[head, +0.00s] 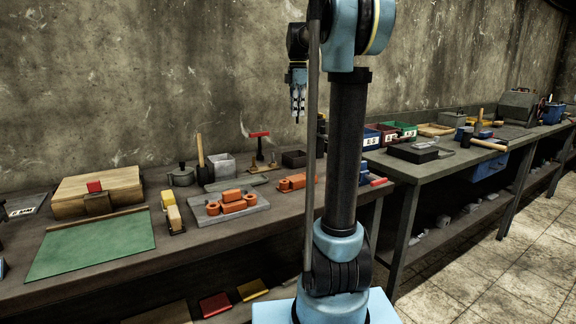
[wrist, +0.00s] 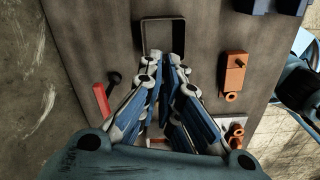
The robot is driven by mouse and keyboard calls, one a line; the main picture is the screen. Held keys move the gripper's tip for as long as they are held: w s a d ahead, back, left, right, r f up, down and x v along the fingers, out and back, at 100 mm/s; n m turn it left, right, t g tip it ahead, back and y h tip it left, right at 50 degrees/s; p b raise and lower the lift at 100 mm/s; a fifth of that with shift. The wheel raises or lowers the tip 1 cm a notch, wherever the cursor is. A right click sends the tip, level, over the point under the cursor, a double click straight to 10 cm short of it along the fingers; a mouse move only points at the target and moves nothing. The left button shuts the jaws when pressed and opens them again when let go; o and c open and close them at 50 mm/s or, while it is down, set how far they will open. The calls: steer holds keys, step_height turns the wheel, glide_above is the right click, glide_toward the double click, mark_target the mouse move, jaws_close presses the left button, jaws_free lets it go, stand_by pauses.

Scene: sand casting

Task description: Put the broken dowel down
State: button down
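My gripper (head: 297,118) hangs fingers-down above the back of the left bench in the head view. In the wrist view its two blue fingers (wrist: 168,62) run close together towards the tips, with a narrow gap between them. I cannot tell whether anything is held there. I cannot make out a broken dowel in either view. A small dark open box (head: 294,158) stands on the bench below the gripper; its rim (wrist: 144,38) shows just beyond the fingertips in the wrist view.
A red-topped tool (head: 259,135) stands left of the box, and an orange part (head: 297,182) lies in front. A grey box (head: 222,167), a lidded pot (head: 181,176) and a grey plate (head: 262,205) with orange parts are further left. A green mat (head: 88,250) lies at the left front.

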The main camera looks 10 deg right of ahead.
steer(key=shift+s+a+f, duration=0.1)
steer(key=shift+f, duration=2.55)
steer(key=shift+s+a+f, duration=0.1)
steer(key=shift+s+f, duration=0.05)
steer(key=shift+f, duration=2.45)
steer(key=shift+s+a+f, duration=0.1)
steer(key=shift+f, duration=2.55)
steer(key=c, duration=1.8)
jaws_free()
steer(key=shift+f, duration=0.1)
steer(key=shift+d, duration=0.1)
step_height(320, 180, up, 12)
